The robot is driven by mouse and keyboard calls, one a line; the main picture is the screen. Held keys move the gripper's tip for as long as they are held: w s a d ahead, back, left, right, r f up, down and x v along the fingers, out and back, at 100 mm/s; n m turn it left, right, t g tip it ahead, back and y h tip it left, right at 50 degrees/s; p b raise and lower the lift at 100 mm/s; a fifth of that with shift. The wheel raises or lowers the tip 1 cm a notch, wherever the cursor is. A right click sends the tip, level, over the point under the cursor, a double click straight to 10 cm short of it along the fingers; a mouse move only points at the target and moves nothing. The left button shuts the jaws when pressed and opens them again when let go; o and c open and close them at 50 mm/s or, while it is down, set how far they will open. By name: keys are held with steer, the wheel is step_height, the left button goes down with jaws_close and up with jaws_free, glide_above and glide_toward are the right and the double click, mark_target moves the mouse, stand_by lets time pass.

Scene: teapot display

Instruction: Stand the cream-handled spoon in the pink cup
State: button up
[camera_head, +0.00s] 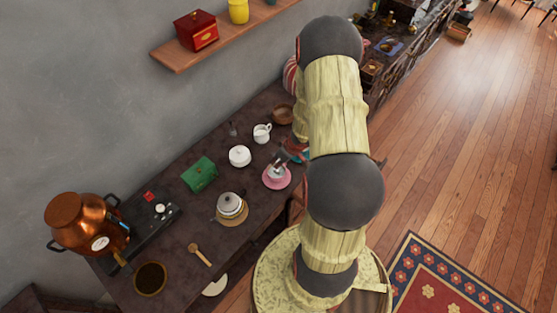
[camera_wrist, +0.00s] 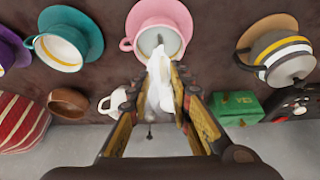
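The pink cup (camera_wrist: 146,42) stands on its pink saucer (camera_wrist: 183,16) in the wrist view. In the head view, the cup and pink saucer (camera_head: 277,183) are partly covered by my gripper (camera_head: 281,160). In the wrist view my gripper (camera_wrist: 163,84) is closed around a pale, cream-white piece, which I take as the handle of the cream-handled spoon (camera_wrist: 159,66). Its far end overlaps the cup's opening. I cannot tell how deep it reaches or whether it touches the cup. The fingers hide part of the spoon.
A teal cup and saucer (camera_wrist: 83,30) and a grey teapot (camera_wrist: 287,62) flank the pink cup. A white lidded pot (camera_head: 240,156), a creamer (camera_head: 262,133), a wooden bowl (camera_head: 282,114) and a green box (camera_head: 200,174) stand nearby. A wooden spoon (camera_head: 202,256) lies near the front.

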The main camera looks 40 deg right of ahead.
steer(key=shift+o, duration=1)
steer(key=v, duration=1.2)
